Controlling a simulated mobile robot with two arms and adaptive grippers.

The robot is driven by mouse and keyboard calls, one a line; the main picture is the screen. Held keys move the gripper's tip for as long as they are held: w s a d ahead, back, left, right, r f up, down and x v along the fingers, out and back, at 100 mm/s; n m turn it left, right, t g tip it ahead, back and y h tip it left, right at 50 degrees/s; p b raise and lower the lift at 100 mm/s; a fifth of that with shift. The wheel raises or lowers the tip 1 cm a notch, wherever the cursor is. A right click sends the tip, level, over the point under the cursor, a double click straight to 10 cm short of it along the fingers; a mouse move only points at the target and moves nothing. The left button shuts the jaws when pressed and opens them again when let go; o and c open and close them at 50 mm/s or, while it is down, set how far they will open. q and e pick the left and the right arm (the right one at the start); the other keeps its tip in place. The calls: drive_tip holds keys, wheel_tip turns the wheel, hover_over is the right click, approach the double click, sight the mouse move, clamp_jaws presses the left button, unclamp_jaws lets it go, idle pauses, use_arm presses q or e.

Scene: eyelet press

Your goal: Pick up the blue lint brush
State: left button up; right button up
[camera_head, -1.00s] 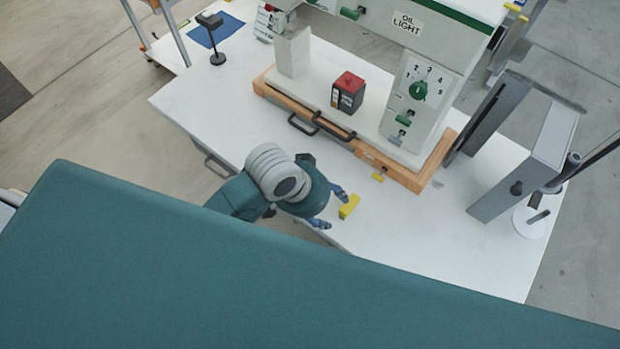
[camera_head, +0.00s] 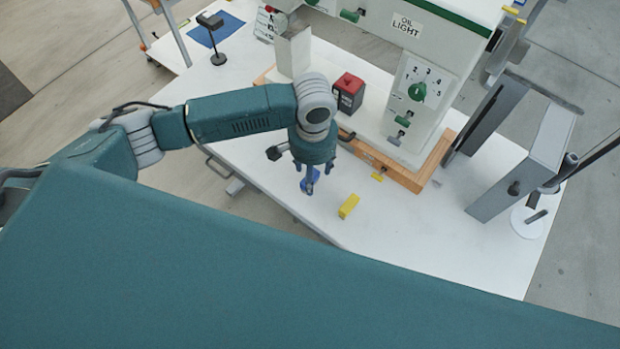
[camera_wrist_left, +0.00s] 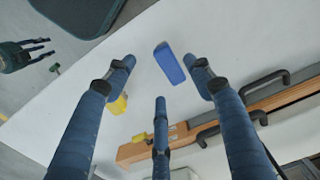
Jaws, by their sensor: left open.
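The blue lint brush (camera_wrist_left: 168,62) is a small blue block lying on the white table. In the left wrist view it is between and just beyond my left gripper's fingertips (camera_wrist_left: 162,76), closer to the right finger. The fingers are spread and nothing is held. In the head view my left gripper (camera_head: 306,184) points down over the table. A patch of the brush's blue (camera_head: 313,173) shows there among the fingers, mostly hidden. My right gripper (camera_wrist_left: 36,53) is small at the left wrist view's upper left, off the table; its jaw state is unclear.
A yellow block (camera_head: 348,206) lies close by on the table, also in the left wrist view (camera_wrist_left: 118,104). The press base's wooden edge (camera_head: 401,173) and black handles are just behind. A red-and-black box (camera_head: 348,93) stands on the base. The white table (camera_head: 420,230) is clear at right front.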

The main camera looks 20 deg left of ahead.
use_arm(q)
drive_tip(key=shift+f, duration=0.8)
drive_tip(key=f, duration=0.1)
drive_tip(key=f+p, duration=0.1)
drive_tip(key=f, duration=0.2)
drive_tip(key=shift+w+a+f+p, duration=0.1)
drive_tip(key=shift+w+a+p, duration=0.15)
drive_tip(key=shift+p, duration=0.1)
drive_tip(key=shift+f, duration=0.55)
clamp_jaws()
drive_tip(key=shift+w+r, duration=0.1)
drive_tip(key=shift+r, duration=0.05)
wheel_tip(320, 180, up, 20)
drive_tip(key=b, duration=0.2)
drive_tip(key=shift+b, duration=0.35)
